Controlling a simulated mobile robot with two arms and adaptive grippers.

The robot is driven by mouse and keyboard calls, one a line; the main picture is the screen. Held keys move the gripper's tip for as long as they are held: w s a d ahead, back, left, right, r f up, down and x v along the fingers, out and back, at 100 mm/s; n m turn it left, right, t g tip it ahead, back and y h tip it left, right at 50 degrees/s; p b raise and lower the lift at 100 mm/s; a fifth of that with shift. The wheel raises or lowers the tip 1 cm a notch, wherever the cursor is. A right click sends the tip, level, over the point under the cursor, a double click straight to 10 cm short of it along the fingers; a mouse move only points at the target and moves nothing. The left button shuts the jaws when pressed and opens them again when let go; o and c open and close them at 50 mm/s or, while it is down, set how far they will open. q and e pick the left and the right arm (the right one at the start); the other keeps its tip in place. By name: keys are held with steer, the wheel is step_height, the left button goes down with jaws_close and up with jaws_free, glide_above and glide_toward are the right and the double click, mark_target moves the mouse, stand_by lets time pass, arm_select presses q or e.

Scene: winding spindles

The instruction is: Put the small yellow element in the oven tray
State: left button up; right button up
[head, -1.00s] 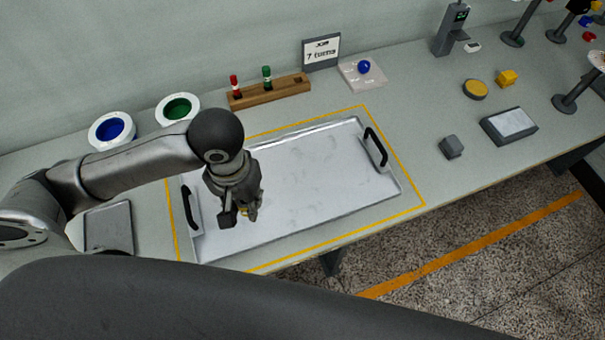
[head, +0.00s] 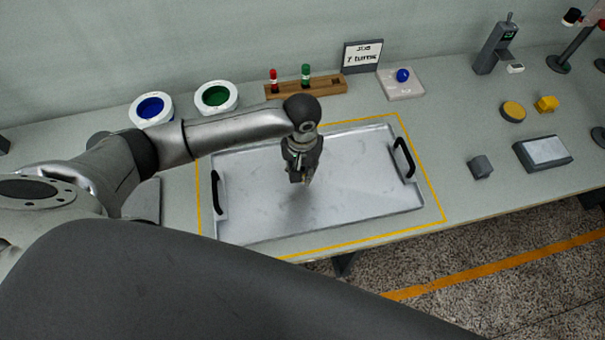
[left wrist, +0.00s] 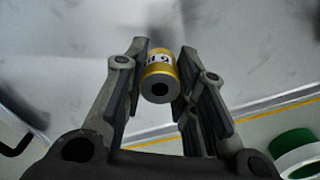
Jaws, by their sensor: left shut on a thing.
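The small yellow element (left wrist: 160,76) shows in the left wrist view as a short yellow cylinder with a white printed label and a grey end with a dark hole. My left gripper (left wrist: 158,72) is shut on it. In the head view my left gripper (head: 301,178) points down over the middle of the oven tray, and the element is too small to make out there. The oven tray (head: 350,200) is a wide silver tray with black handles at its left and right ends. It lies inside a yellow outline on the table. My right gripper is not in view.
Blue (head: 151,108) and green (head: 216,96) spools stand behind the tray. A wooden rack (head: 330,88) with red and green pieces, a sign (head: 362,56) and a blue ball (head: 402,75) are at the back. A grey block (head: 480,167) sits right of the tray. The tray's floor looks bare.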

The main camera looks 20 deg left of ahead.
mark_target(303, 169)
arm_select(q)
step_height(303, 169, down, 3)
steer(key=shift+f, duration=0.1)
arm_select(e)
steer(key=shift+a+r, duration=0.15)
arm_select(q)
steer(key=shift+f, duration=0.1)
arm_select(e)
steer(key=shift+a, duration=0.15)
arm_select(q)
steer(key=o, duration=1)
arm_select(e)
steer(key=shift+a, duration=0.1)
arm_select(q)
step_height(303, 169, up, 12)
steer(key=shift+r+b, duration=0.15)
steer(key=shift+b, duration=0.3)
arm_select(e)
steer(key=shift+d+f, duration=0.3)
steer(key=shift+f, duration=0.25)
arm_select(q)
steer(key=shift+d, duration=0.1)
